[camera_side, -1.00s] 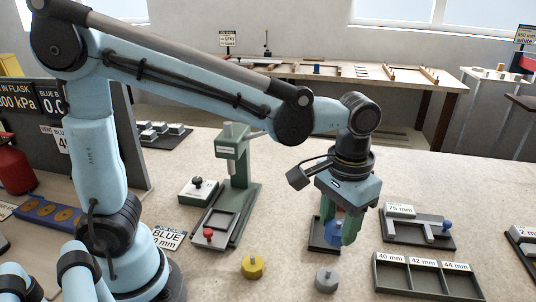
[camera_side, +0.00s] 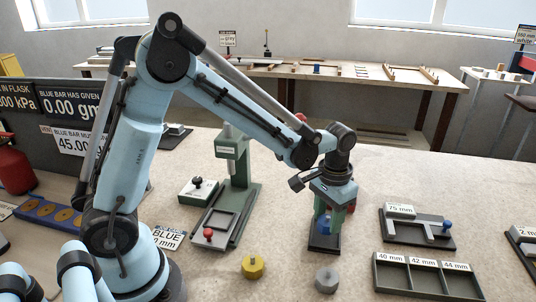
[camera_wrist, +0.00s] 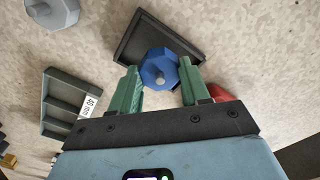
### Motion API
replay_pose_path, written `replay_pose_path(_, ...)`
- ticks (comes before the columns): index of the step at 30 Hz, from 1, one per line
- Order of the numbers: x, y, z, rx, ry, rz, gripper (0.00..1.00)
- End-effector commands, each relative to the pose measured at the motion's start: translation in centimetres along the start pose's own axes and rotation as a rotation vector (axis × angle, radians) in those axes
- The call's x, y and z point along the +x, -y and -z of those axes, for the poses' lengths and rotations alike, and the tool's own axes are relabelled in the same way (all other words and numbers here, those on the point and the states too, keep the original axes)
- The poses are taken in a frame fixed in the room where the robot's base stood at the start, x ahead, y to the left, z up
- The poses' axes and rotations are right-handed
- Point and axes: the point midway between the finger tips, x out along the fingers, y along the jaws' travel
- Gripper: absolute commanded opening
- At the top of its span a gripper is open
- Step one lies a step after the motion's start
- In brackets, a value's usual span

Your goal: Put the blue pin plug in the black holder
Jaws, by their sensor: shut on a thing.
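My gripper (camera_side: 330,213) points down over the black holder (camera_side: 323,245), with its green fingers around the blue pin plug (camera_side: 322,224). In the wrist view the plug (camera_wrist: 158,68) is eight-sided with a pale pin at its middle, held between the fingertips (camera_wrist: 160,82). It overlaps the near part of the holder (camera_wrist: 133,33), a shallow black tray with a raised rim. The far part of the tray looks empty. I cannot tell whether the plug touches the tray floor.
A yellow plug (camera_side: 253,267) and a grey plug (camera_side: 327,280) stand in front. A three-slot tray (camera_side: 425,286) and the 75 mm gauge (camera_side: 400,238) are at right. A green press stand (camera_side: 240,200) is at left. A red thing (camera_wrist: 218,92) shows beside the right finger.

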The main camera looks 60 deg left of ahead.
Motion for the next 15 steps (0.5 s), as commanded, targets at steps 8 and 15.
replay_pose_path(8,1.6,0.0,0.0,0.0,0.0,0.0,0.1)
replay_pose_path(15,1.8,-0.1,0.0,0.0,0.0,0.0,0.1)
